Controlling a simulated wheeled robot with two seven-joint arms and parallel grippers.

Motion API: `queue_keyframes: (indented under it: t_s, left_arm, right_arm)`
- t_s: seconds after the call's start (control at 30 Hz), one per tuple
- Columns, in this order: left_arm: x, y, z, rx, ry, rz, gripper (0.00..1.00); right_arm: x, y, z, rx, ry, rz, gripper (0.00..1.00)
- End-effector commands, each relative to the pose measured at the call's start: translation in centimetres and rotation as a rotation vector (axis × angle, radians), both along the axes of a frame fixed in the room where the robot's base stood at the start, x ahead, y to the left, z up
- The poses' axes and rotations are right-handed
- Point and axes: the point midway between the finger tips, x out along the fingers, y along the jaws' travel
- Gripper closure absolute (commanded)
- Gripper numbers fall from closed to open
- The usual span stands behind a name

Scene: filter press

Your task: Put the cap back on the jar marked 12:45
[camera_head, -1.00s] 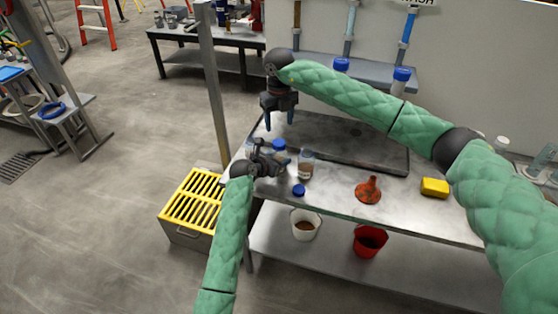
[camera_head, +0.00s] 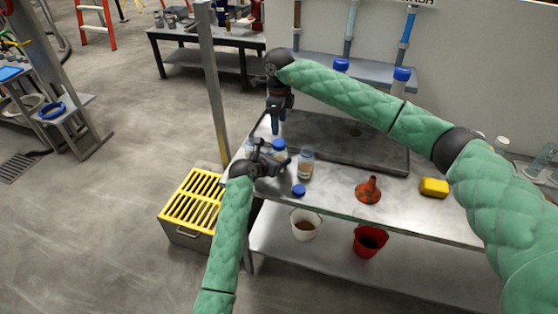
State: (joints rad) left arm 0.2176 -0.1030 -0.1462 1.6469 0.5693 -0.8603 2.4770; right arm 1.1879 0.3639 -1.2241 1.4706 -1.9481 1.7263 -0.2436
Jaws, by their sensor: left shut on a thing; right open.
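My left gripper (camera_head: 274,160) is at the left end of the steel table, shut on a small clear jar topped by a blue cap (camera_head: 279,145); the gripper hides much of this jar. My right gripper (camera_head: 277,126) is open, pointing down just above that blue cap, apart from it as far as I can tell. An uncapped clear jar (camera_head: 306,165) with brownish contents and a pale label stands just right of the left gripper. A loose blue cap (camera_head: 299,190) lies on the table near the front edge. The label writing is too small to read.
An orange-red funnel (camera_head: 368,190) and a yellow sponge (camera_head: 434,187) lie to the right on the table (camera_head: 335,200). A dark tray (camera_head: 350,150) fills the back. Two blue-capped bottles (camera_head: 401,80) stand on the rear shelf. White and red buckets (camera_head: 369,241) sit below.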

Motion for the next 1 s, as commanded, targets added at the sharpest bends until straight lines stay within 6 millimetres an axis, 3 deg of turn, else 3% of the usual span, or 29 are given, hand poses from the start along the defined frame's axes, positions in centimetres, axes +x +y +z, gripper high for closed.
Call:
queue_keyframes:
  t_s: [0.33,0.8,1.0]
  left_arm:
    - [0.0,0.0,0.0,0.0,0.0,0.0,1.0]
    - [0.0,0.0,0.0,0.0,0.0,0.0,1.0]
    - [0.0,0.0,0.0,0.0,0.0,0.0,1.0]
  right_arm:
    - [0.0,0.0,-1.2,0.001,0.002,-0.001,0.4]
    - [0.0,0.0,-7.1,0.0,0.002,-0.003,0.4]
    - [0.0,0.0,-8.0,0.0,0.0,-0.003,0.4]
